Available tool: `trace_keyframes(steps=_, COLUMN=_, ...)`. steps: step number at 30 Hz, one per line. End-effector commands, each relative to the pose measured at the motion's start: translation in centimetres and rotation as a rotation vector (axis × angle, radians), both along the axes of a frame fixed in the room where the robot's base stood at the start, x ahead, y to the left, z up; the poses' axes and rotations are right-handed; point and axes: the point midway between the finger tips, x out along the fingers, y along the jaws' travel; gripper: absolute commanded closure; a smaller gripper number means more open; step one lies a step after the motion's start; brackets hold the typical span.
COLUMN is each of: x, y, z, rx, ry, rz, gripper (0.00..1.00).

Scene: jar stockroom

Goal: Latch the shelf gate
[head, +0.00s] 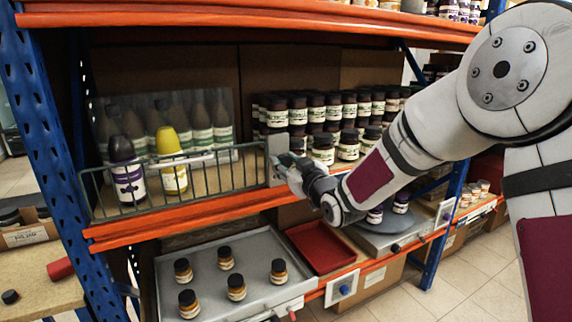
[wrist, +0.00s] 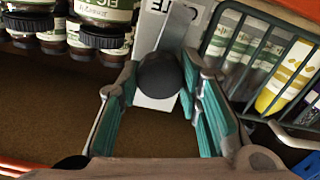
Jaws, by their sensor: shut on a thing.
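The shelf gate (head: 215,178) is a dark green wire frame across the front left of the middle shelf. It also shows at the right of the wrist view (wrist: 232,42). A pale grey plate (head: 277,148) stands at the gate's right end; the wrist view shows this plate (wrist: 155,103) behind a dark round knob (wrist: 158,75). My gripper (head: 280,167) is at the plate, its teal-padded fingers (wrist: 160,88) shut on the knob from both sides. In the head view my fingers hide the knob. I cannot tell whether the latch is engaged.
Bottles, one purple (head: 125,170) and one yellow (head: 172,160), stand behind the gate. Dark-lidded jars (head: 322,148) fill the shelf to the right, close to my gripper. Below are a grey tray (head: 205,262) with several jars and an empty red tray (head: 320,247).

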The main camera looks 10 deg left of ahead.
Motion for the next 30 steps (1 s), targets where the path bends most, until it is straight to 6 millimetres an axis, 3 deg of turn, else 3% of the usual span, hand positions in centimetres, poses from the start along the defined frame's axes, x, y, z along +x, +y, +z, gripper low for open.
trace_keyframes(steps=30, x=0.11, y=-0.25, z=-0.14, rx=0.772, ry=0.523, rz=-0.002, gripper=0.95)
